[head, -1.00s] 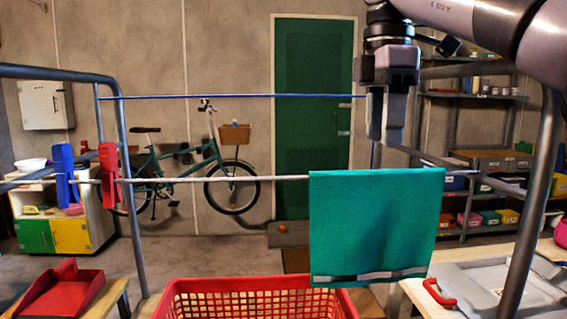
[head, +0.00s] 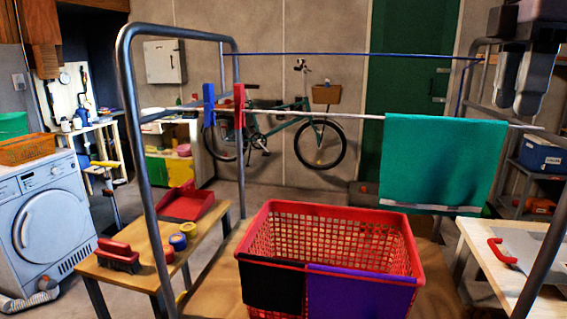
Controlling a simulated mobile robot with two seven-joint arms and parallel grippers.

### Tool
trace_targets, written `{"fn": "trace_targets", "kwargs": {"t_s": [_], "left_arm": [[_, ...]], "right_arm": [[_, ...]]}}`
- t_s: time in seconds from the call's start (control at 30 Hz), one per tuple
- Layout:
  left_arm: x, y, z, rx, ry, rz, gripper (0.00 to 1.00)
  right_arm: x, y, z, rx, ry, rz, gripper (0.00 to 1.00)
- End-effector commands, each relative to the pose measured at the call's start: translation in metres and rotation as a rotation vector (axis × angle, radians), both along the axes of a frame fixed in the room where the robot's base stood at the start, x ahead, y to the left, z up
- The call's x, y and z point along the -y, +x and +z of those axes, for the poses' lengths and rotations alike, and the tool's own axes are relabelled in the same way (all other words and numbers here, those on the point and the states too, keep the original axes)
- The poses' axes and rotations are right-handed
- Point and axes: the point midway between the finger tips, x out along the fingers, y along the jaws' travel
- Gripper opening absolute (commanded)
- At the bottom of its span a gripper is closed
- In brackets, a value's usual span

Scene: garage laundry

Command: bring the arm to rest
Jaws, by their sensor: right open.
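My right gripper (head: 524,84) is at the top right of the head view, pointing down. Its two fingers are apart, with nothing between them. It is above and to the right of a teal cloth (head: 440,165), apart from it. The cloth hangs over the white line (head: 345,116) of a drying rack. A blue clothespin (head: 209,104) and a red clothespin (head: 239,106) sit on the same line at its left part. My left gripper is not in view.
The grey rack frame (head: 150,150) rises at left, with a blue line (head: 350,54) behind. A red basket (head: 335,235) with black and purple cloths over its rim stands below. A wooden bench (head: 150,260) and a washing machine (head: 48,215) are at left; a light table (head: 490,255) is at right.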

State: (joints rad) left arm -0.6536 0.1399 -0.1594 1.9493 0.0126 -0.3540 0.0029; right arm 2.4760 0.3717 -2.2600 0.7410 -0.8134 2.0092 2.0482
Motion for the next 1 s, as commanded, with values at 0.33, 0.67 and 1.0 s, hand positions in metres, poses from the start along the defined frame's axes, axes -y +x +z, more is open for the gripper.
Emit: {"fn": "trace_targets", "kwargs": {"t_s": [0.33, 0.67, 1.0], "left_arm": [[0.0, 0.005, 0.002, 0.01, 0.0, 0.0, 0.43], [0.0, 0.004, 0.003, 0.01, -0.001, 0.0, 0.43], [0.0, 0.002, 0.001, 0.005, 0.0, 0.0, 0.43]], "right_arm": [[-0.119, 0.045, -0.148, -0.102, 0.287, 0.485, 0.49], [-0.259, 0.011, -0.27, -0.099, 0.803, 0.84, 0.49], [-0.364, -0.048, -0.312, 0.074, 1.387, 0.864, 0.49]]}}
